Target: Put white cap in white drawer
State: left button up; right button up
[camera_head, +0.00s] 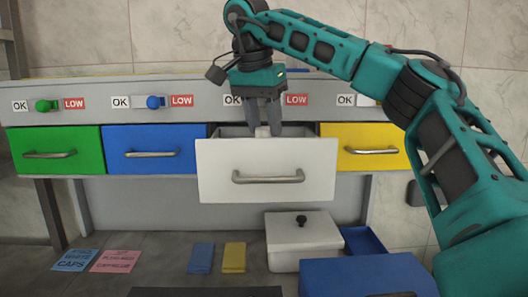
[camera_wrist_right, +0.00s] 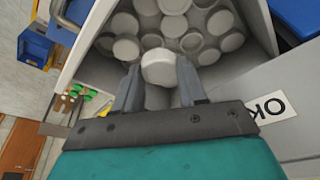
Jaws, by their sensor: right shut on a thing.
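My right gripper (camera_head: 264,131) reaches down from above into the white drawer (camera_head: 266,170), which is pulled out. It is shut on a white cap (camera_head: 262,131). In the right wrist view the held cap (camera_wrist_right: 159,70) sits between the fingertips (camera_wrist_right: 157,82), above several loose white caps (camera_wrist_right: 190,42) lying in the drawer. Whether the held cap touches the caps below is not clear. In the head view the drawer's front hides its contents. My left gripper is not in view.
Green (camera_head: 90,140), blue (camera_head: 190,140) and yellow (camera_head: 390,158) drawers are closed beside the white one. A panel (camera_head: 205,97) with OK and LOW labels runs above. Below are a white lidded box (camera_head: 303,240), a blue box (camera_head: 365,272) and several coloured cards (camera_head: 201,257).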

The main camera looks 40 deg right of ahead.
notch_tip(320, 180, down, 6)
jog(key=shift+f, duration=0.1)
jog(key=shift+w+d+f, duration=0.2)
jog(key=shift+w+d, duration=0.05)
jog(key=shift+w, duration=0.05)
jog(key=shift+f, duration=0.1)
jog(key=o, duration=0.7)
jog(key=shift+o, duration=0.2)
jog(key=shift+r, duration=0.45)
jog(key=v, duration=1.1)
jog(key=shift+r, duration=0.2)
jog(key=shift+a, duration=0.1)
